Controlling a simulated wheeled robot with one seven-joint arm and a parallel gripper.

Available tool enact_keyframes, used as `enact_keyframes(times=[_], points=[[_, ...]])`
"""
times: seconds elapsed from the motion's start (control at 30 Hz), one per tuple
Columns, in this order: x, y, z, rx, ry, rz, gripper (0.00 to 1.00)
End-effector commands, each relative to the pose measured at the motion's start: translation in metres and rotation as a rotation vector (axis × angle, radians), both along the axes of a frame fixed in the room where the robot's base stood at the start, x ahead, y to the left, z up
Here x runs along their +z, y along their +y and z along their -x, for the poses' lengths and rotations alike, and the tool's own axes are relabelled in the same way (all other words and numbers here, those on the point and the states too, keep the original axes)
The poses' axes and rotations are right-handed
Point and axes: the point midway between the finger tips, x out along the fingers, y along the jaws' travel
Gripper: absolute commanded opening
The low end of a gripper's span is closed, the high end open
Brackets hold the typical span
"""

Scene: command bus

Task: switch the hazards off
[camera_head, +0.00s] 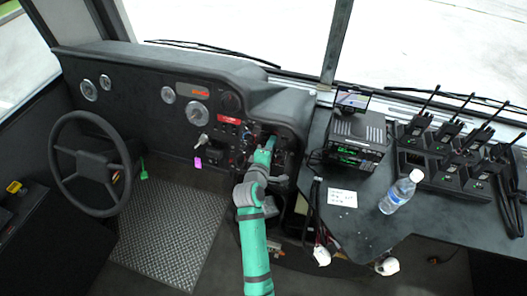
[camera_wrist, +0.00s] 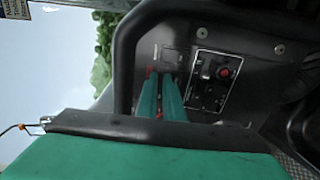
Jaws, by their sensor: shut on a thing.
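My gripper (camera_wrist: 166,94) reaches to the dark dash panel (camera_wrist: 262,62) in the wrist view, its two green fingers close together. It is shut on a small control there, which the fingers mostly hide; small red bits show beside them. I cannot read which control it is or its position. To the right of the fingers is a framed switch plate with a red button (camera_wrist: 225,72). In the head view my gripper (camera_head: 267,147) is at the right part of the dash, and the arm covers much of the panel there.
The steering wheel (camera_head: 96,163) and gauges are to the left. A key with a pink tag (camera_head: 198,163) hangs near the dash middle. On the right, a table (camera_head: 345,222) carries a radio (camera_head: 357,140), a water bottle (camera_head: 400,191) and several handsets in chargers.

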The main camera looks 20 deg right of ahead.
Motion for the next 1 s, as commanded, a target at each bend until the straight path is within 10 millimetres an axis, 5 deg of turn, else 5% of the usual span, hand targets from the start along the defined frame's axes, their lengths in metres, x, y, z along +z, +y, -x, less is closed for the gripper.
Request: enact_keyframes(times=[0.63, 1.0], points=[[0.058, 0.060, 0.080, -0.004, -0.007, 0.007, 0.00], [0.068, 0.079, 0.094, 0.009, -0.006, 0.007, 0.00]])
